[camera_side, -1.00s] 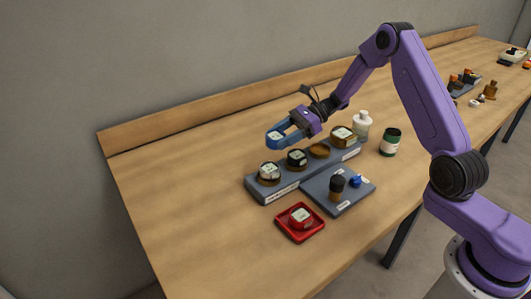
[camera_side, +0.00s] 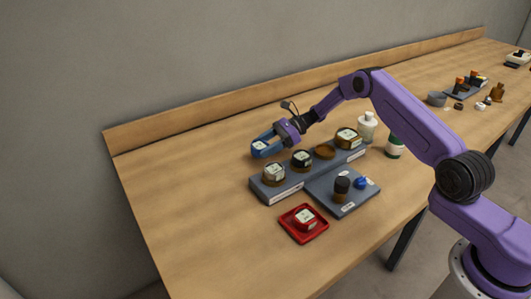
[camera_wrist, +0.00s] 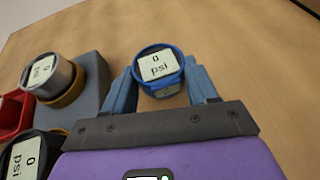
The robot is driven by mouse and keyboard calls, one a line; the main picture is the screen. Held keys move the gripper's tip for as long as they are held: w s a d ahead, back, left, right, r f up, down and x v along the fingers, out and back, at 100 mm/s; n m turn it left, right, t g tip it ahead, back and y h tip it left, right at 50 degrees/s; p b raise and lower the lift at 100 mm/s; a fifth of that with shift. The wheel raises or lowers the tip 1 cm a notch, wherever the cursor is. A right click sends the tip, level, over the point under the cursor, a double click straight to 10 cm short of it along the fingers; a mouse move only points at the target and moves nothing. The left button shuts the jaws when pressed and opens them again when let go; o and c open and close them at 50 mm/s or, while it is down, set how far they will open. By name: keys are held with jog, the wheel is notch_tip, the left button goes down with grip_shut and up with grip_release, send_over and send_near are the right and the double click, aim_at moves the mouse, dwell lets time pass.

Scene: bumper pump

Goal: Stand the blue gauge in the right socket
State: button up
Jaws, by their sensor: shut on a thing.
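My gripper (camera_side: 268,143) is shut on the blue gauge (camera_side: 259,147) and holds it behind the left end of the grey socket rack (camera_side: 283,190). In the wrist view the gauge (camera_wrist: 158,66) sits between the two blue fingers, its face reading "0 psi". The rack has a row of brass sockets. A silver gauge (camera_side: 274,172) stands at the left end, then a black gauge (camera_side: 302,158), an empty brass socket (camera_side: 325,152) and a brass-coloured gauge (camera_side: 347,136) at the right end. The gauge's underside is hidden.
A red tray (camera_side: 287,224) with a red gauge (camera_side: 305,216) lies in front. A white bottle (camera_side: 367,128) and a green-banded jar (camera_side: 394,148) stand right. The table's left is clear.

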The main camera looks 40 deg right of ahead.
jog(key=shift+f, duration=1.4)
jog(key=shift+f, duration=0.1)
jog(key=o, duration=1.1)
jog(key=shift+f, duration=0.1)
jog(key=shift+o, duration=0.2)
jog(key=shift+d+r, duration=0.25)
jog(key=shift+r, duration=0.05)
jog(key=v, duration=1.1)
jog(key=shift+o, duration=0.5)
jog(key=shift+s+d+r, duration=0.1)
jog(key=shift+s+d, duration=0.05)
jog(key=shift+d, duration=0.1)
